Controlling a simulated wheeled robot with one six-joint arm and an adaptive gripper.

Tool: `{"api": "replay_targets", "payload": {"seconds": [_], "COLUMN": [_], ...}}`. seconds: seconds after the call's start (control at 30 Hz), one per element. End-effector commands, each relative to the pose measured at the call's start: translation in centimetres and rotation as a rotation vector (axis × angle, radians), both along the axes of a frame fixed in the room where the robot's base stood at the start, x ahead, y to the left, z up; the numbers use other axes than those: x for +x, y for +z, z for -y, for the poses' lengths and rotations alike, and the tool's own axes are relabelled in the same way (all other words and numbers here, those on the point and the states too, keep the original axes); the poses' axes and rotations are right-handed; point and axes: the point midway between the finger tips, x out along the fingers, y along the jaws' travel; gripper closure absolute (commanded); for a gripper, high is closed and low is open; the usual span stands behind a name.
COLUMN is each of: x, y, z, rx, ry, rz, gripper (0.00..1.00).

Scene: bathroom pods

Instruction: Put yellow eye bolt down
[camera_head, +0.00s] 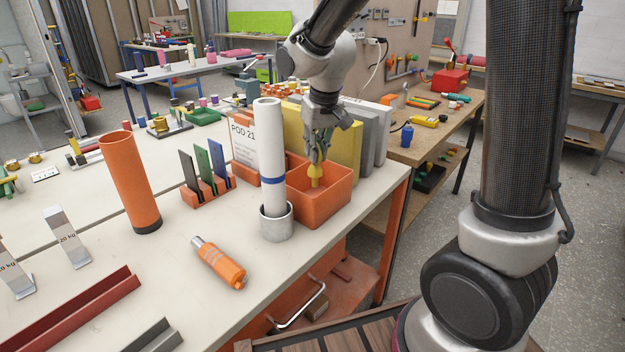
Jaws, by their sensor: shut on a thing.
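My gripper (317,150) points down over an orange open-topped bin (318,208) near the table's right edge. It is shut on the yellow eye bolt (315,172), whose visible part hangs below the fingertips at the bin's opening. Its lower end appears to be within the bin's rim. The fingers hide the upper part of the bolt, and the bin's front wall hides the bin floor. I cannot tell whether the bolt touches anything inside.
A tall white tube (271,150) with a blue band stands in a grey cup (276,223) just left of the bin. A white sign (242,146) and yellow and grey panels (370,135) stand behind. An orange tool (218,262) lies in front. An orange cylinder (130,180) stands left.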

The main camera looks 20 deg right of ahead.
Motion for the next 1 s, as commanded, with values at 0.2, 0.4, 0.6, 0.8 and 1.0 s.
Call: {"api": "replay_targets", "payload": {"seconds": [0.2,0.4,0.6,0.8,1.0], "x": [0.0,0.0,0.0,0.0,0.0], "y": [-2.7,-5.5,-5.8,-6.1,-6.1], "z": [0.0,0.0,0.0,0.0,0.0], "rx": [0.0,-0.001,0.0,0.0,0.0], "ry": [0.0,0.001,0.001,0.001,0.0], "rz": [-0.001,-0.001,0.002,0.001,0.001], "gripper": [1.0,1.0,1.0,1.0,0.68]}}
